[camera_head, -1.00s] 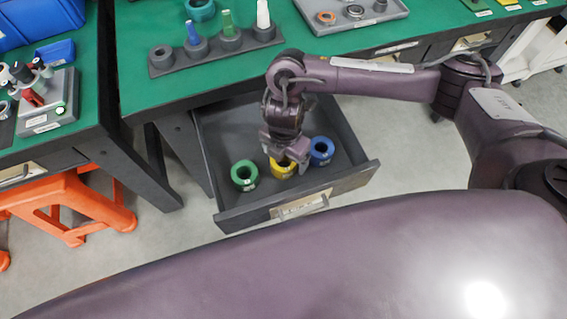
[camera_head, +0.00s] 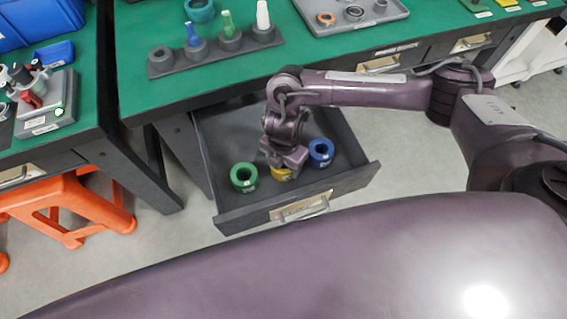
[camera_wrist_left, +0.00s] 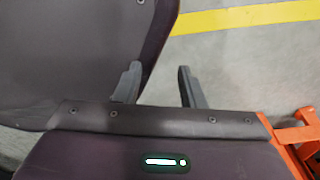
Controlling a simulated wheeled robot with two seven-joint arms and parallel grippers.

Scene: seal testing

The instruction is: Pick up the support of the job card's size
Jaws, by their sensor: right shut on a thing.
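An open drawer (camera_head: 252,216) holds three ring-shaped supports in a row. The green support (camera_head: 244,177) is at the left, the yellow support (camera_head: 283,174) in the middle and the blue support (camera_head: 321,152) at the right. My right gripper (camera_head: 287,163) reaches down into the drawer and is shut on the yellow support, hiding most of it. Whether the yellow support touches the drawer floor cannot be told. My left gripper (camera_wrist_left: 158,72) is open and empty in the left wrist view, above the floor. No job card can be made out.
The green-topped bench (camera_head: 150,100) above the drawer carries a dark rack (camera_head: 165,66) with coloured-tipped tools and a grey tray (camera_head: 350,20) of rings. An orange stool (camera_head: 85,200) stands at the left.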

